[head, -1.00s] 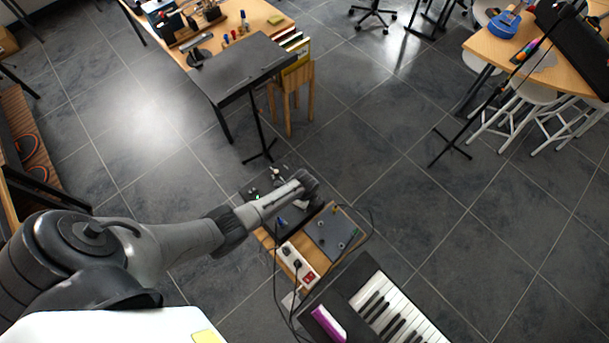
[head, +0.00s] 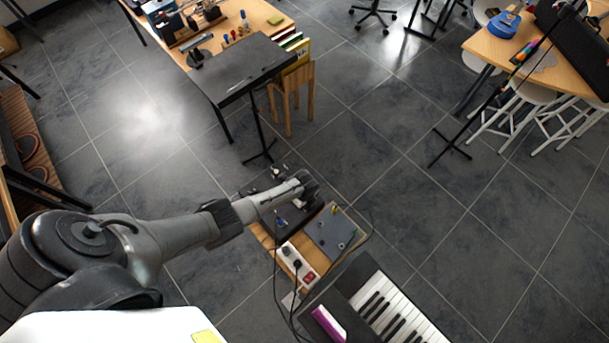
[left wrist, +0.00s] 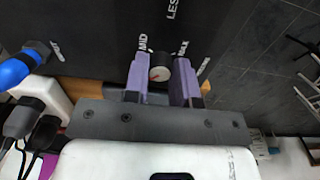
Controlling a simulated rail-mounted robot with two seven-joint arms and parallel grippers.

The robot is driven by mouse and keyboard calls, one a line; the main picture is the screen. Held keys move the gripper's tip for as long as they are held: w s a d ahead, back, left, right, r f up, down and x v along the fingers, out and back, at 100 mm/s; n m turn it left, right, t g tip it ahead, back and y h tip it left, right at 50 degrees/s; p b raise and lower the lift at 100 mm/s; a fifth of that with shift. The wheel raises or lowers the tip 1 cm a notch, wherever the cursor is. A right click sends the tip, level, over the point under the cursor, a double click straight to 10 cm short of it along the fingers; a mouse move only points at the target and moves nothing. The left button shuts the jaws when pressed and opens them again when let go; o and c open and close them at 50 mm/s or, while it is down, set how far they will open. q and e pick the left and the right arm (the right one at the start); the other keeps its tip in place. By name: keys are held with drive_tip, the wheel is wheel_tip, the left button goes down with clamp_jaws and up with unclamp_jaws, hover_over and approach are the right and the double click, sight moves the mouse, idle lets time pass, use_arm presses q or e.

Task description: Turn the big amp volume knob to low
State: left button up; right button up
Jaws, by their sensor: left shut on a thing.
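The amp (head: 290,218) is a dark box on a wooden stand at lower middle in the head view. My left arm reaches across it from the left, and my left gripper (head: 306,184) is over its far part, hiding part of its panel. In the left wrist view, the purple fingers of my left gripper (left wrist: 161,64) stand on both sides of a round dark knob (left wrist: 160,73) with a pale cap and a small red mark. The gripper is shut on this knob. White lettering is around it on the dark panel, including "MID". My right gripper is not in view.
A blue plug (left wrist: 16,70) sticks out beside the panel's left side. A grey pedal plate (head: 334,235), a white power strip (head: 297,264) and cables lie near the amp. A keyboard (head: 382,305) is in front. A black music stand (head: 245,68) stands behind.

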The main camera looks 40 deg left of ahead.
use_arm(q)
drive_tip(key=o, duration=0.9)
drive_tip(key=shift+r, duration=0.1)
drive_tip(key=shift+r, duration=0.3)
drive_tip(key=shift+r+p, duration=1.35)
drive_tip(key=shift+r, duration=5.1)
